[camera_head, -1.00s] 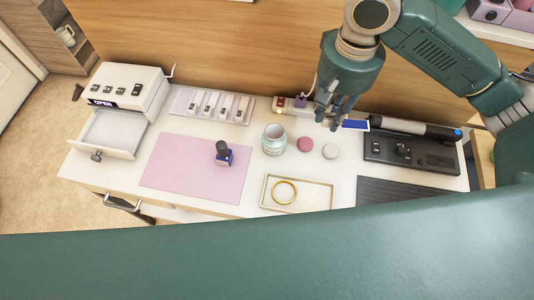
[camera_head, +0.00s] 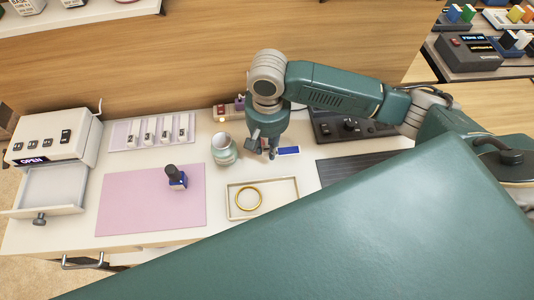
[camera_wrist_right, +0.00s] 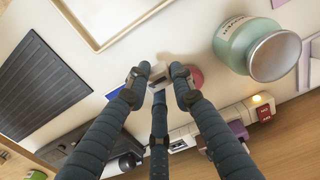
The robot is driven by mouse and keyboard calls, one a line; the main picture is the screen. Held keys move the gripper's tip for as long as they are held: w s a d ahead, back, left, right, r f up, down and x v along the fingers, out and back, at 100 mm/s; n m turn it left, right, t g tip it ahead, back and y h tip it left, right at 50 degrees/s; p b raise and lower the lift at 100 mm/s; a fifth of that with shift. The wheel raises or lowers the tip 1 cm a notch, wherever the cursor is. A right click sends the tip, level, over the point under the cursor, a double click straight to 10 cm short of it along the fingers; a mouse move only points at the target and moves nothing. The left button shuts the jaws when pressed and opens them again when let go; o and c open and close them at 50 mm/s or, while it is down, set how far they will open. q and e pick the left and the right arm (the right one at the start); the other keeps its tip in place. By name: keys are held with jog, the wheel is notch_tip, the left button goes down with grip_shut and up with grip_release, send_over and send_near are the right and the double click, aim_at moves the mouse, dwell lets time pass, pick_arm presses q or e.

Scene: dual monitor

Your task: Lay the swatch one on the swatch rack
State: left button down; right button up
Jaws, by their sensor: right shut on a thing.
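My right gripper (camera_head: 268,153) is shut on a slim swatch just right of the jar, over the white desk. The lavender swatch rack (camera_head: 117,136) lies at the back left of the desk and holds several white sticks with dark ends. My left gripper is not in view.
A mint jar (camera_head: 224,150) stands between gripper and rack. A tray (camera_head: 277,208) with a gold ring lies in front. A white drawer unit (camera_head: 55,140) stands left. A pink disc (camera_wrist_right: 196,77) is near the fingers.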

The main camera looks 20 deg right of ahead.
aim_at(267, 161)
jog(key=shift+f, duration=2.3)
jog(key=shift+f, duration=0.1)
jog(key=o, duration=1)
jog(key=shift+c, duration=0.2)
